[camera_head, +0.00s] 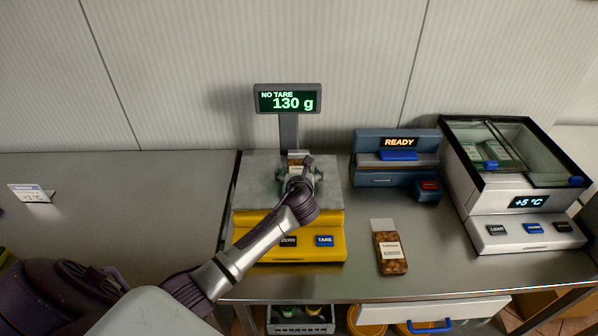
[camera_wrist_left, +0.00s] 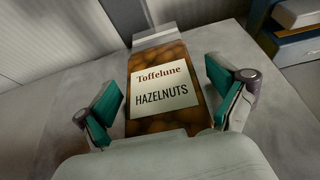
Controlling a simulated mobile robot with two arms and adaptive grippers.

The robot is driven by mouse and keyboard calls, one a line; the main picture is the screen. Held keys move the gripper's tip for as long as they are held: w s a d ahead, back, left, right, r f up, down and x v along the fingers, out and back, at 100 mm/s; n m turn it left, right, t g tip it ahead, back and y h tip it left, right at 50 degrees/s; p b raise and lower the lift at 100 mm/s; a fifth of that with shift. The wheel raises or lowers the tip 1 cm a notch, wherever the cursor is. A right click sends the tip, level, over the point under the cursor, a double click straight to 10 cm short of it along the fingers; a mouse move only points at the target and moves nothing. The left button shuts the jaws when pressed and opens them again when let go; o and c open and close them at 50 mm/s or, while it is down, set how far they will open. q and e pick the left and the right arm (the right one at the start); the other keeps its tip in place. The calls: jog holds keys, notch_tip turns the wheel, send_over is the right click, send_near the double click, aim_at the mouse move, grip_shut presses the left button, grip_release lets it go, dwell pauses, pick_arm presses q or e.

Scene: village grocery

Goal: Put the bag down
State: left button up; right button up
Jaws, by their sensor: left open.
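A bag of hazelnuts (camera_wrist_left: 165,95), brown with a white Toffelune label, lies on the grey plate of the yellow scale (camera_head: 290,237). In the head view my gripper mostly hides it; only its pale top end (camera_head: 298,155) shows. My left gripper (camera_head: 298,178) is directly over the bag. In the left wrist view its green-padded fingers (camera_wrist_left: 168,98) stand open on either side of the bag, with gaps. The scale display (camera_head: 288,101) reads "NO TARE 130 g". My right gripper is not in view.
A second brown bag (camera_head: 389,250) lies on the counter right of the scale. A blue sealer showing READY (camera_head: 397,165) and a glass-topped cooler at +5 °C (camera_head: 512,190) stand further right. A price card (camera_head: 32,193) stands left; the counter around it is clear.

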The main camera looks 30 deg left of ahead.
pick_arm(q)
jog(key=v, duration=1.2)
jog(key=shift+r+b, duration=0.1)
jog(key=shift+b, duration=0.3)
